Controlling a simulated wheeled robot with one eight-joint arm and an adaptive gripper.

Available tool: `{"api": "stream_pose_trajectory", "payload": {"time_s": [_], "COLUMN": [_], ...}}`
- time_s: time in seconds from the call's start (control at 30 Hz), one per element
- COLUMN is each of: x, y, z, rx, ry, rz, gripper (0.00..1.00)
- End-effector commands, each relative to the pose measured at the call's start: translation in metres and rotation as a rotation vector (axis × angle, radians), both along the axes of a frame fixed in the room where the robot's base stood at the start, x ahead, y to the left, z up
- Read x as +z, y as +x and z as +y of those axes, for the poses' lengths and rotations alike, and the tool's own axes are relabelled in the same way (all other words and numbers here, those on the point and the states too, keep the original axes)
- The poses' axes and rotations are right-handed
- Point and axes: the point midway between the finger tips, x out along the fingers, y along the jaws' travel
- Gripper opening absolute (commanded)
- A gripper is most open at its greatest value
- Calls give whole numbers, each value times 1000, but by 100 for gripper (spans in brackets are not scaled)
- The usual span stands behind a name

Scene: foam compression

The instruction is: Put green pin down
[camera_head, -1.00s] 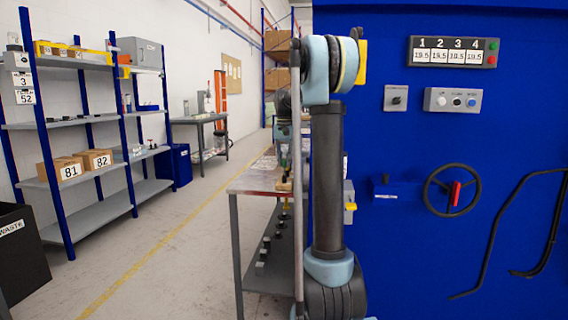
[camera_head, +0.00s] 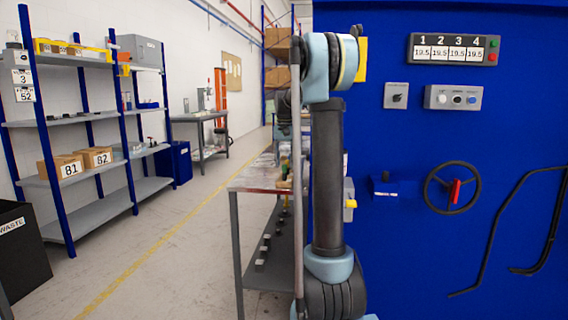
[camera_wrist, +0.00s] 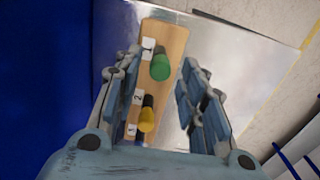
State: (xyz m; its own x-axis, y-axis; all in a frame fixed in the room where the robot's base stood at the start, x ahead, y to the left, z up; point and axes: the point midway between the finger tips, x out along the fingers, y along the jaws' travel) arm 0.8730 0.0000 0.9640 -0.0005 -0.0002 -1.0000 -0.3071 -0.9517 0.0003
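In the wrist view, the green pin (camera_wrist: 160,67) is at the label 1 end of a wooden board (camera_wrist: 174,38). A yellow pin (camera_wrist: 147,119) with a dark part is by label 2. My gripper (camera_wrist: 161,60) is open, its two fingers well apart on either side of the green pin in the picture. Gaps show between the pin and both fingers, so it is not gripped. Its exact height above the board I cannot tell. In the head view my arm hides most of the gripper and the board.
The board lies on a shiny metal worktop (camera_wrist: 235,60), whose edge also shows in the head view (camera_head: 255,184). A blue machine wall (camera_head: 400,260) with a handwheel (camera_head: 452,188) stands close on the right. Shelves (camera_head: 98,120) stand at the left. The floor between is clear.

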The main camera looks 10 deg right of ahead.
Motion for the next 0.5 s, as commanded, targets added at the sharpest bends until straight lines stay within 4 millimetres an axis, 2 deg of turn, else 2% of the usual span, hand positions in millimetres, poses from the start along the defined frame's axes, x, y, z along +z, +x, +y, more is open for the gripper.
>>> {"api": "stream_pose_trajectory", "payload": {"time_s": [0.27, 0.37, 0.5], "x": [6, 17, 41], "y": [0, 0, 0], "z": [-1, -1, -1], "rx": [-1, -1, -1], "ry": [0, 0, 0], "rz": [0, 0, 0], "gripper": [38, 38, 38]}}
